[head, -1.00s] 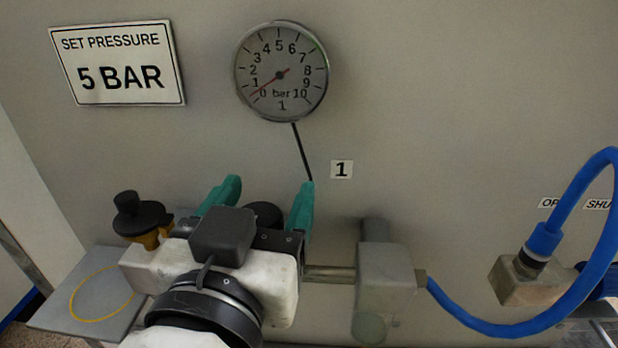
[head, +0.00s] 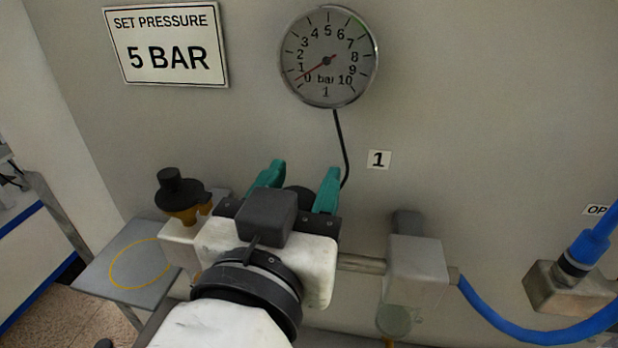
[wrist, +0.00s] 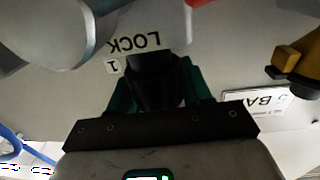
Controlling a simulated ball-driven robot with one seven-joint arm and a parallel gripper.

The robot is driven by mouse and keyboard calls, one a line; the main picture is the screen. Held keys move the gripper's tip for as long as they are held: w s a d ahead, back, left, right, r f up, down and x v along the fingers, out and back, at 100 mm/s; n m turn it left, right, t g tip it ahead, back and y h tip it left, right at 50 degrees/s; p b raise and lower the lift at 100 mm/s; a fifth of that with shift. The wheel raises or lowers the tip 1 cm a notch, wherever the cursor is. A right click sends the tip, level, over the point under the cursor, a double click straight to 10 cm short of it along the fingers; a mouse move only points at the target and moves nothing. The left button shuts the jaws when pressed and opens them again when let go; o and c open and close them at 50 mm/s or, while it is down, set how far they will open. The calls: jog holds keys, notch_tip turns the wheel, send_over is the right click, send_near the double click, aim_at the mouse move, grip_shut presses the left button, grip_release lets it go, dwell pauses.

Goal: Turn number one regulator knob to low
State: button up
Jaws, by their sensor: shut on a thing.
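The number one regulator knob (head: 298,191) is black and sits mostly hidden behind my gripper in the head view. My gripper (head: 297,186) has teal fingers, one on each side of the knob, and is shut on it. In the wrist view the black knob (wrist: 155,82) stands between the teal fingers (wrist: 158,92), beside an upside-down LOCK label (wrist: 133,43) and a small 1 label (wrist: 113,67). The round gauge marked 1 (head: 329,57) has its red needle between 0 and 1 bar. I cannot make out a low mark.
A SET PRESSURE 5 BAR sign (head: 166,45) hangs at the upper left. A black-topped, yellow-brown fitting (head: 181,196) stands close left of my gripper. To the right are a pipe, a grey block (head: 417,270) and a blue hose (head: 507,318). A grey shelf (head: 100,273) is at lower left.

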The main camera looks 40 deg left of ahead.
jog(key=n+g+y+p, duration=0.1)
jog(key=n+y, duration=0.1)
jog(key=shift+r+g+y, duration=0.1)
jog(key=shift+g+y, duration=0.2)
jog(key=shift+s+a+n+g+y+p, duration=0.1)
jog(key=shift+a+n+g+y+p, duration=0.1)
jog(key=shift+n+g+y+p, duration=0.25)
jog(key=o, duration=1)
